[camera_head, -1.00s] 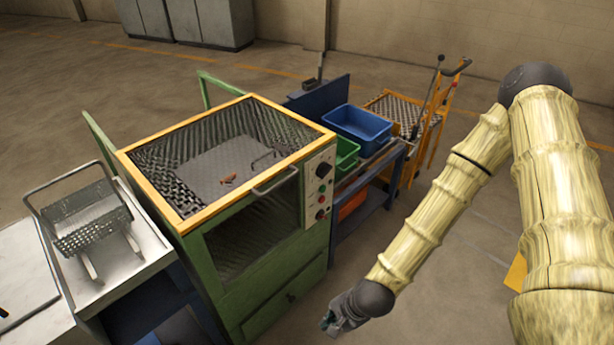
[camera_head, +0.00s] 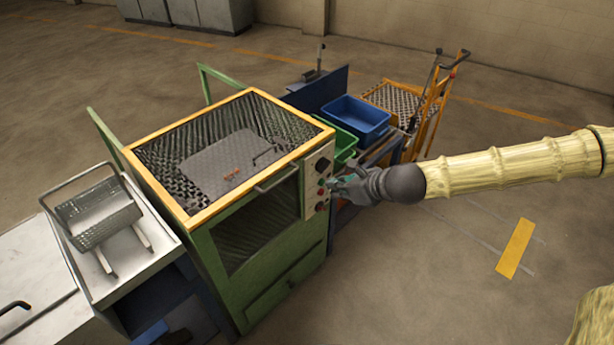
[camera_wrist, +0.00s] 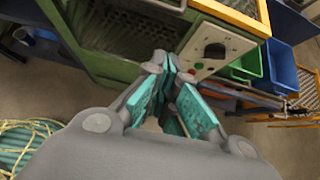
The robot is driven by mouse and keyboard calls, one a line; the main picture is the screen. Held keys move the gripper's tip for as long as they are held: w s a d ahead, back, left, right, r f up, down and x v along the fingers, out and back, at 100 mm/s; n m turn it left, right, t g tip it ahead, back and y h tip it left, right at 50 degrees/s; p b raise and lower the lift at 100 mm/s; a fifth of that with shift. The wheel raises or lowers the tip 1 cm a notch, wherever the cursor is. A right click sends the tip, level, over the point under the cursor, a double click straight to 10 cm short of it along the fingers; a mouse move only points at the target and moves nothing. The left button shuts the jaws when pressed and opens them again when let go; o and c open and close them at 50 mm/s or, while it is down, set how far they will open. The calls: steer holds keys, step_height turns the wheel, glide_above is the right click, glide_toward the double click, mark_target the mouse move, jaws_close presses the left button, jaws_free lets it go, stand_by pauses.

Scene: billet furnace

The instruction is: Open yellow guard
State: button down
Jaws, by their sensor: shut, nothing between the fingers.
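The yellow guard (camera_head: 161,138) is a yellow-edged frame with mesh sides on top of the green furnace cabinet (camera_head: 220,290). It lies level over the cabinet, with a grey bar handle (camera_head: 277,178) at its front edge. Its yellow edge also shows in the wrist view (camera_wrist: 238,18). My gripper (camera_head: 332,183) is in front of the control panel (camera_head: 318,175), right of the handle and apart from it. In the wrist view the teal-padded fingers (camera_wrist: 170,75) meet at the tips, with nothing held. They point at the panel's buttons; I cannot tell whether they touch it.
A wire basket (camera_head: 100,215) stands on the metal table at left. A blue bin (camera_head: 357,118) and a green bin (camera_head: 343,145) sit right of the furnace. A yellow trolley (camera_head: 430,110) stands behind.

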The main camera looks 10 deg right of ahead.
steer(key=w+a+f+p, duration=0.4)
steer(key=w+a+f, duration=0.1)
steer(key=w, duration=0.4)
steer(key=shift+w+a, duration=0.35)
steer(key=shift+a, duration=0.45)
steer(key=shift+f, duration=0.1)
